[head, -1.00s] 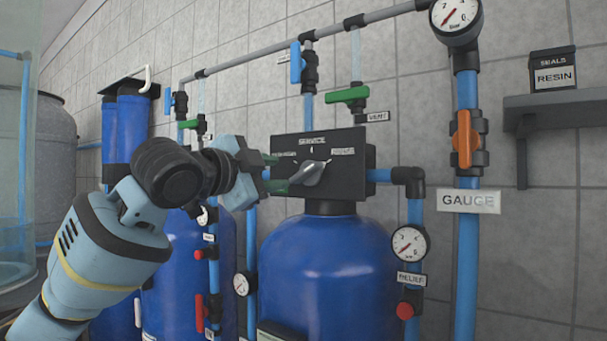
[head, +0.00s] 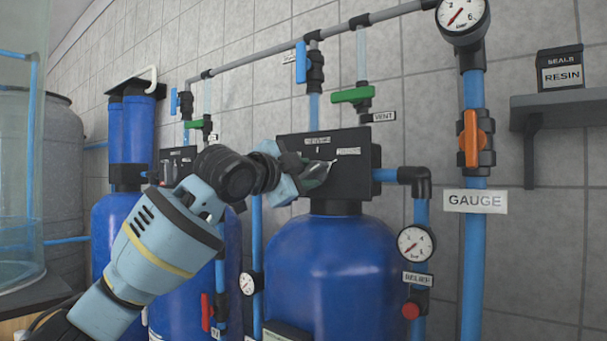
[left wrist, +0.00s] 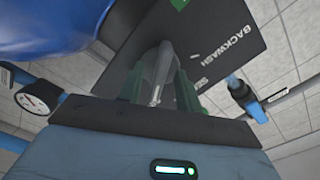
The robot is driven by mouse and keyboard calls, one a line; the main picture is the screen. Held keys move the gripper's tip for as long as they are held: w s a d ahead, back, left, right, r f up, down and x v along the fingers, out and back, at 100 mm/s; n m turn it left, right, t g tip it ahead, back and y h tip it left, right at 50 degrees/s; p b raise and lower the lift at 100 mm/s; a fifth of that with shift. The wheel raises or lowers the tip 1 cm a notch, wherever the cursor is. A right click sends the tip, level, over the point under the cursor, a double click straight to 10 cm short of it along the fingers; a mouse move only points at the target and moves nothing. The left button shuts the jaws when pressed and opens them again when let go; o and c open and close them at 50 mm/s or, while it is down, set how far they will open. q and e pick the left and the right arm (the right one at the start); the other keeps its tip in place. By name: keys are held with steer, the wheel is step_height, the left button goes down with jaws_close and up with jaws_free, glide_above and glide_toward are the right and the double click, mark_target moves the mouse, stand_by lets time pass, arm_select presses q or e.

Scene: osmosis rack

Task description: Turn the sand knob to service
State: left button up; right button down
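The sand knob (head: 334,162) is a grey lever on the front of a black control box (head: 357,151) above a blue tank. It is turned aslant, with one end toward the upper right. A small label (head: 317,141) sits above it, too blurred to read now. My left gripper (head: 312,174) is at the box front and partly covers the knob. In the left wrist view the knob (left wrist: 157,75) stands between the two green fingers (left wrist: 160,92). The fingers look apart, one on each side; contact is not clear. A BACKWASH label (left wrist: 235,46) shows on the box. My right gripper is out of view.
The blue tank (head: 330,270) stands below the box. A green vent valve (head: 352,95) is above it. A relief gauge (head: 415,243) and blue pipes stand to the right, with an orange valve (head: 474,138). A second blue tank (head: 180,290) is behind my arm.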

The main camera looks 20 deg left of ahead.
arm_select(q)
jaws_close()
steer(key=shift+n, duration=0.3)
steer(key=n, duration=1.1)
stand_by(0.4)
stand_by(0.3)
jaws_free()
